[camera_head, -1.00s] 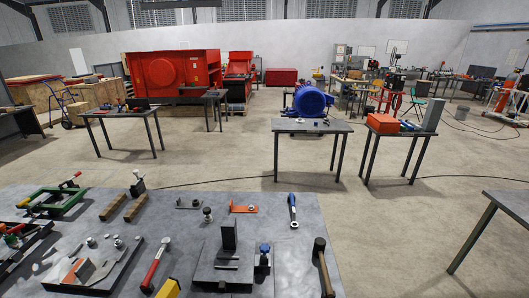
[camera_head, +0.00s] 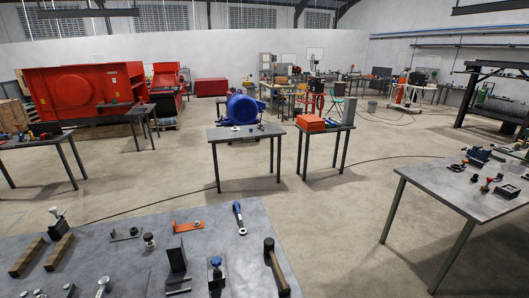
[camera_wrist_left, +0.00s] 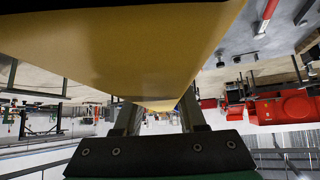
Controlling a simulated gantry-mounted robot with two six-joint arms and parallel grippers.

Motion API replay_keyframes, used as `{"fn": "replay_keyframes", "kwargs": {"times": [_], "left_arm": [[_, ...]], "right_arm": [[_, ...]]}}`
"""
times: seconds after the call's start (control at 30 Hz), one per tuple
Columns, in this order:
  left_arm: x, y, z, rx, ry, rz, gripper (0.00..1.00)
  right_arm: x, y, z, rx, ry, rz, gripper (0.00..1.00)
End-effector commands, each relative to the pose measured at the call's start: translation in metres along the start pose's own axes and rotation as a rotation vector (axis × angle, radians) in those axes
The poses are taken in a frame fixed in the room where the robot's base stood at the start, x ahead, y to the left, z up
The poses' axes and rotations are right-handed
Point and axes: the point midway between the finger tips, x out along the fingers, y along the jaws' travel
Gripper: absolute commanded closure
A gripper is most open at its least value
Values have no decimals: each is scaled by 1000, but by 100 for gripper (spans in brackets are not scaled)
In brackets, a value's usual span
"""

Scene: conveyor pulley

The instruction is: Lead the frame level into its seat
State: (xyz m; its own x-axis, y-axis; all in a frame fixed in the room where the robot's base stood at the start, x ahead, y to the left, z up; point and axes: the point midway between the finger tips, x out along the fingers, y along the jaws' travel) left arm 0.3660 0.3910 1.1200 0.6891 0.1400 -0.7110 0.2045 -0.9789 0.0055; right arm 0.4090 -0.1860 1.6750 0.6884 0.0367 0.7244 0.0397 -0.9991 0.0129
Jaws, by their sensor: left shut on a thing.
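A long yellow part (camera_wrist_left: 125,50) with a dark edge fills the upper part of the left wrist view, very close to the camera. My left gripper (camera_wrist_left: 158,108) is shut on it, with one finger on each side of its narrow end. Its far shape is cut off, and I cannot tell whether it is the frame. Neither gripper shows in the head view. No seat can be made out for certain. A black upright plate (camera_head: 176,259) and a blue-topped device (camera_head: 216,274) stand on the near grey table (camera_head: 120,262).
The near table also holds wooden blocks (camera_head: 27,257), an orange bracket (camera_head: 188,225), a blue-handled tool (camera_head: 239,217) and a hammer (camera_head: 275,268). Another table (camera_head: 440,188) with several devices stands at right. Floor (camera_head: 345,225) lies open between them. A blue motor (camera_head: 245,108) stands farther back.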

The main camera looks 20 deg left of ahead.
Motion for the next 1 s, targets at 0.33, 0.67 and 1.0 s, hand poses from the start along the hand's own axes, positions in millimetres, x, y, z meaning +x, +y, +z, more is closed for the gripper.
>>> {"fn": "replay_keyframes", "kwargs": {"times": [0.33, 0.67, 1.0], "left_arm": [[-18, 134, 4, 260, 7, 305, 100], [-51, 186, 25, 513, 3, 501, 100], [-78, 185, -5, 505, 3, 499, 100]], "right_arm": [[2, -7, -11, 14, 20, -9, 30], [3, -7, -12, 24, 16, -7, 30], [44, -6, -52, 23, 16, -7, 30]]}}
